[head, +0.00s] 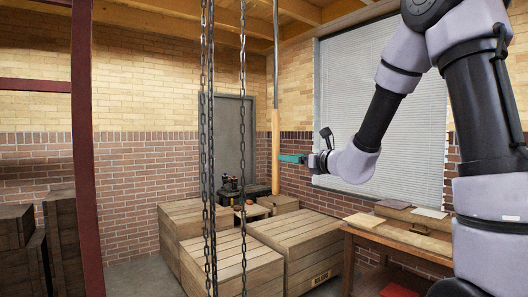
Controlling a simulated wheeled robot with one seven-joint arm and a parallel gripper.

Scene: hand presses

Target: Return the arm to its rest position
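My arm reaches in from the upper right and bends down to the left in front of the window blind. My gripper (292,159) is near the middle of the head view, pointing left, with teal fingers. Its fingertips end close beside a long upright wooden handle (275,150) that hangs on a rod from above. I cannot tell whether the fingers touch the handle. They look narrow and side-on, so their opening is not clear.
Chains (207,150) hang in front. Wooden crates (310,245) stand on the floor below my gripper. A wooden table (360,238) with flat boards stands at the right. A red post (84,150) and dark crates (62,240) are at the left. Brick walls close the room.

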